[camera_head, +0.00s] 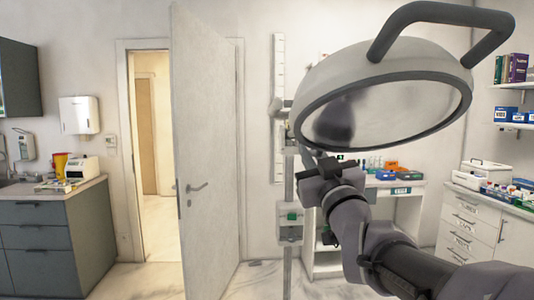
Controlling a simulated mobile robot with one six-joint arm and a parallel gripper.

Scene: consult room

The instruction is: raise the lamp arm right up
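A large round lamp head (345,72) with a pale shell and a dark rim fills the upper right of the view. Its glassy face tilts down toward me. A thick grey bent handle (440,12) rises from its top right edge. I cannot make out the lamp arm clearly; it may be behind the lamp head. My gripper (308,160) is at the end of my grey arm, just below the lower left rim of the lamp head. Its fingers are small and partly hidden, so I cannot tell whether they touch the lamp or hold anything.
A thin upright pole (288,236) stands left of my arm. A door (208,120) stands open at centre left. A grey cabinet (45,240) is at the left, white drawers (470,222) at the right. Some pale floor shows between the door and the drawers.

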